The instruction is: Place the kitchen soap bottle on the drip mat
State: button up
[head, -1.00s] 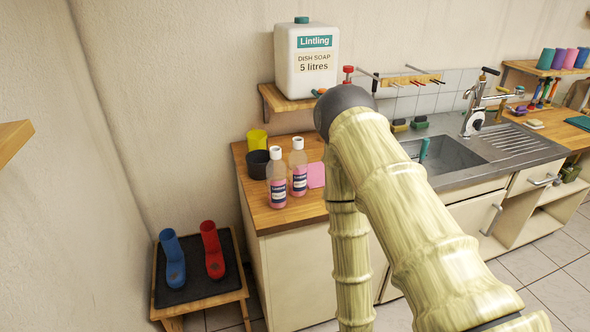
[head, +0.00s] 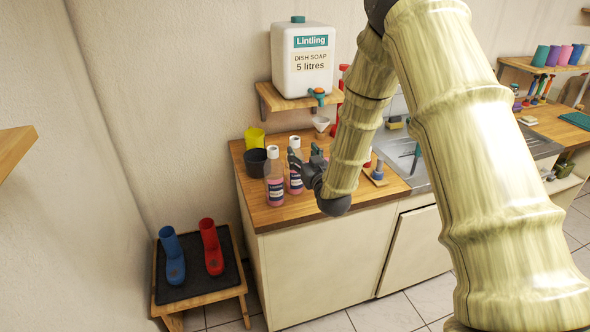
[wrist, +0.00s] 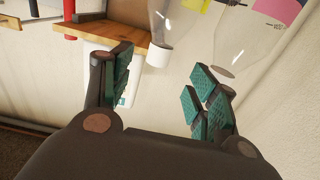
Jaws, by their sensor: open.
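Two similar clear bottles with white caps, pink liquid and labels stand upright on the wooden counter: a left one (head: 274,178) and a right one (head: 295,172). Their labels are too small to read, so I cannot tell which is the kitchen soap. My gripper (head: 304,158) is open and empty at the right bottle, partly covering it. In the wrist view, a clear bottle with a white cap (wrist: 159,55) appears inverted beyond the open fingers (wrist: 160,85); a second clear shape (wrist: 240,40) is beside the right finger. The drip mat cannot be identified; my gripper covers the counter right of the bottles.
A large soap jug (head: 303,75) with a tap sits on a shelf (head: 285,102) above. A stool with a dark mat (head: 196,291) and boots stands at lower left. The counter's front edge is clear.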

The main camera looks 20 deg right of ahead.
aim_at(297, 144)
jog(key=w+p, duration=0.1)
jog(key=w, duration=0.2)
jog(key=shift+w, duration=0.3)
jog(key=shift+w+r+p, duration=0.15)
jog(key=shift+w+p, duration=0.25)
jog(key=shift+p, duration=0.05)
jog(key=shift+w+a+p, duration=0.1)
jog(key=shift+w+p, duration=1.2)
jog(key=shift+w, duration=0.9)
grip_shut()
